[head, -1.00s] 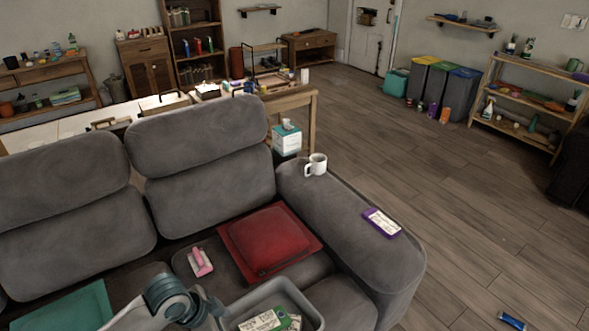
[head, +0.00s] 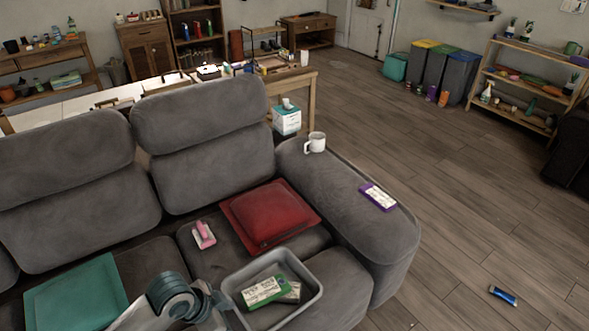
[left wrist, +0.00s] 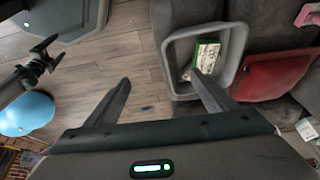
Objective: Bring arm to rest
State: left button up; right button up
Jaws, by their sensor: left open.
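My left arm (head: 170,297) comes in at the bottom of the head view, in front of the sofa; its fingertips cannot be made out there. In the left wrist view my left gripper (left wrist: 160,88) is open, its two dark fingers spread with nothing between them but a view of the floor. A grey bin (head: 313,293) with green-and-white boxes (head: 265,291) inside is at the sofa's front, right of the arm. The bin's rim (left wrist: 240,50) also shows in the left wrist view, beyond the right finger.
The grey sofa (head: 205,115) holds a red cushion (head: 268,212), a pink-handled item (head: 203,234) and a teal cushion (head: 75,295). A white mug (head: 315,143) and a purple-edged card (head: 377,197) lie on the armrest. Open wooden floor (head: 450,180) is at the right.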

pick_arm(q)
jog(key=s+a+f+n+y, duration=0.1)
jog(key=s+a+n, duration=0.2)
jog(key=s, duration=0.4)
jog(key=s+a+n+t+y, duration=0.1)
jog(key=s+a+n+y, duration=0.1)
jog(key=s+a+n, duration=0.3)
jog(key=s+f+n+y, duration=0.1)
jog(key=s+n, duration=0.1)
jog(key=s, duration=0.6)
notch_tip(320, 180, down, 28)
jog(key=f+g, duration=0.1)
jog(key=s+a+f+g, duration=0.1)
jog(key=s+a+f, duration=0.2)
jog(key=s+f, duration=1.4)
jog(key=shift+s+m+g, duration=0.3)
jog(key=shift+s+m, duration=0.1)
jog(key=shift+s, duration=0.5)
jog(key=shift+r, duration=0.1)
